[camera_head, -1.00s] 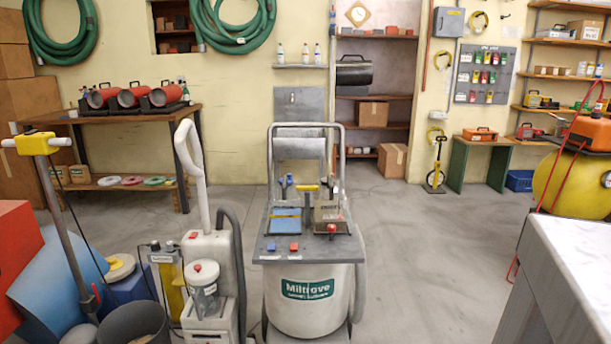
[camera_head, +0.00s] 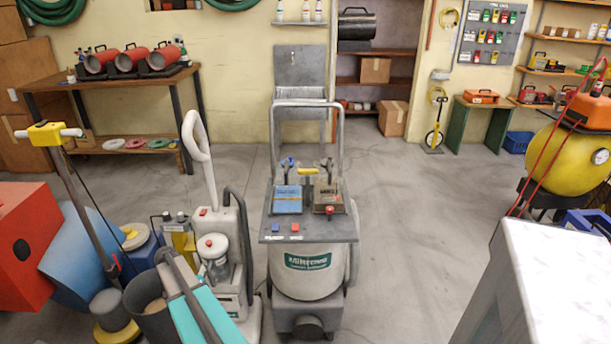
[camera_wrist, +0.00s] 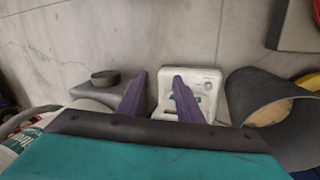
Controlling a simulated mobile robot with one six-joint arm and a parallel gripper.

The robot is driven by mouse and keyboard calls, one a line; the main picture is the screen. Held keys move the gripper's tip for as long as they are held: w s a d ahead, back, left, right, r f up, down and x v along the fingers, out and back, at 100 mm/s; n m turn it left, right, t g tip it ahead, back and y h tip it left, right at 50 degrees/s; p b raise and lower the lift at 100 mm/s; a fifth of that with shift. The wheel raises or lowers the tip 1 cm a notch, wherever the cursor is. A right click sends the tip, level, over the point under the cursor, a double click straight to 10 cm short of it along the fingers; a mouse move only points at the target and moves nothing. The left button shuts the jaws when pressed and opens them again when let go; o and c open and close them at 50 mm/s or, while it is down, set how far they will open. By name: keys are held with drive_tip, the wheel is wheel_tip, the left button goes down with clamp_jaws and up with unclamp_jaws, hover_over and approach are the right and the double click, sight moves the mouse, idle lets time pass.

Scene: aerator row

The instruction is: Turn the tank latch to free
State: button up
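The white tank (camera_head: 308,277) with the green label stands on a wheeled cart in the middle of the head view. Its grey top panel (camera_head: 308,230) carries a blue box (camera_head: 287,201), a brown box (camera_head: 328,196) with a red knob, a yellow piece (camera_head: 308,171) between them, and a blue and a red block at the front. I cannot tell which part is the latch. In the wrist view, my gripper (camera_wrist: 158,80) is open, with two purple fingers apart and nothing between them. It points down at the floor area beside the tank (camera_wrist: 15,140), whose label shows at the left edge.
A white upright vacuum (camera_head: 227,245) stands close left of the cart, with a dark bucket (camera_head: 150,305) beside it; the bucket also shows in the wrist view (camera_wrist: 240,100). A white counter (camera_head: 560,285) is at lower right.

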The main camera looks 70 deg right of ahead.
drive_tip(key=d+r+m+p, duration=0.5)
drive_tip(key=d+r+p, duration=0.1)
drive_tip(key=d+r, duration=0.95)
drive_tip(key=m+h+p, duration=0.1)
drive_tip(key=m+p, duration=1)
approach(308, 170)
drive_tip(key=w+d+v, duration=0.1)
drive_tip(key=v, duration=0.5)
drive_tip(key=shift+a+f+g, duration=0.1)
drive_tip(key=shift+a+g, duration=0.3)
drive_tip(key=shift+a, duration=0.1)
drive_tip(key=shift+f, duration=0.15)
drive_tip(key=shift+p+x, duration=2.2)
drive_tip(key=shift+x, duration=4.6)
